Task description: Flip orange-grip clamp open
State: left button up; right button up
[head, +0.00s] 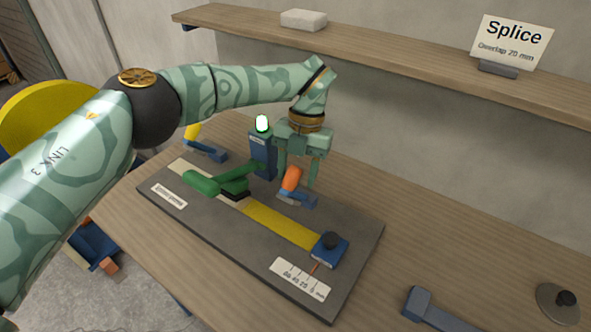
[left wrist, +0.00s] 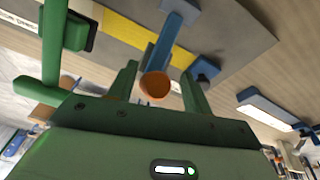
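The orange-grip clamp (head: 291,178) stands at the back edge of the dark fixture board (head: 350,225); its orange grip points up from a blue base. In the left wrist view, the orange grip (left wrist: 156,86) is at the end of a blue bar facing the camera. My left gripper (head: 298,172) points down over the clamp with its fingers apart. In the left wrist view its fingers (left wrist: 158,78) stand on either side of the orange grip, with gaps visible, so I see no firm hold. My right gripper is not in view.
A blue post (head: 262,158) with a lit top stands close left of my gripper. A blue block with a black knob (head: 330,246) is at the right. The shelf (head: 400,57) runs behind.

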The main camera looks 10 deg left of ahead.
pick_arm(q)
jog(key=shift+r, duration=0.4)
jog(key=v, duration=0.6)
jog(key=shift+w+r, duration=0.25)
jog(key=shift+r, duration=0.1)
jog(key=shift+d+f, duration=0.1)
